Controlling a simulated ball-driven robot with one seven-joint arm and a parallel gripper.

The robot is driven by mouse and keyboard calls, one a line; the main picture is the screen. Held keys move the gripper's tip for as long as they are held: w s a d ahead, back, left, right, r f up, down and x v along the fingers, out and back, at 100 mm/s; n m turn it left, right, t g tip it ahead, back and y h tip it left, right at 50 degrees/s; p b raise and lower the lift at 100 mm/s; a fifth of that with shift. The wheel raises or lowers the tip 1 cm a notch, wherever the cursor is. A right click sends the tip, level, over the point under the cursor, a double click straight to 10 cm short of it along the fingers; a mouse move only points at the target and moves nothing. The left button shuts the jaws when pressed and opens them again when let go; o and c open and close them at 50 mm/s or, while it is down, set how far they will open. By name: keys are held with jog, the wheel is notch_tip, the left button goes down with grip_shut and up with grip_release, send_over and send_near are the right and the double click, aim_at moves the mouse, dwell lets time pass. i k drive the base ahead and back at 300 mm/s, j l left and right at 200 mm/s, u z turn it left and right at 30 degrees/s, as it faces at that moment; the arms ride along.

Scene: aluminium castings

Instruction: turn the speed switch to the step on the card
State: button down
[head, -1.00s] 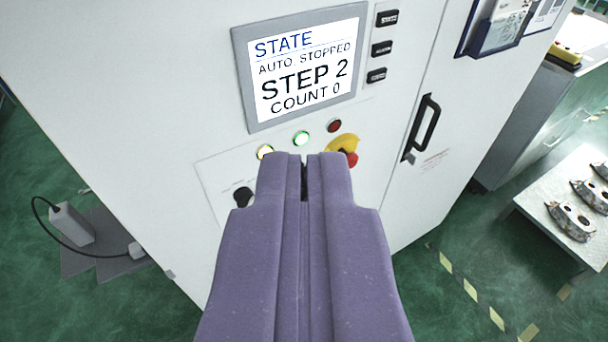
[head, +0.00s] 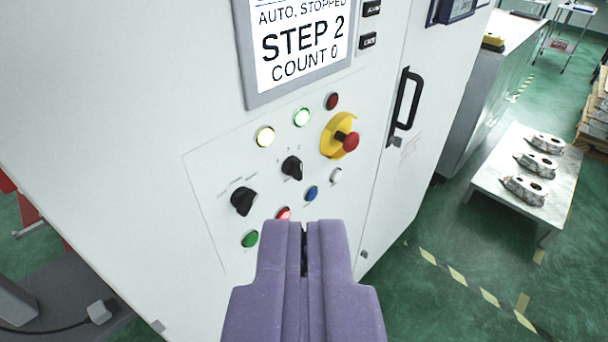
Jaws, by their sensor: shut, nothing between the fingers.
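The control panel has two black rotary switches, a larger one (head: 243,201) at left and a smaller one (head: 292,167) right of it and higher. Their lettering is too small to read, so I cannot tell which is the speed switch or its setting. The screen (head: 300,45) above reads AUTO, STOPPED, STEP 2, COUNT 0, with its top cut off. No readable card shows. My purple gripper (head: 304,225) is shut and empty, its tips below both switches in the picture and overlapping a red button.
A yellow-collared red emergency stop (head: 342,138) sits right of the switches, with lit yellow (head: 265,137) and green (head: 302,117) lamps nearby. A black door handle (head: 405,105) stands out farther right. A low table (head: 490,185) with castings stands at right.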

aim_at(293, 166)
jog(key=i+l, duration=0.1)
jog(key=l, duration=0.35)
jog(key=i+l, duration=0.1)
jog(key=l, duration=0.4)
jog(key=i+l, duration=0.1)
jog(key=l, duration=0.35)
jog(key=i+l, duration=0.15)
jog(key=l, duration=0.35)
jog(key=i+j+u, duration=0.35)
jog(key=k+j, duration=0.1)
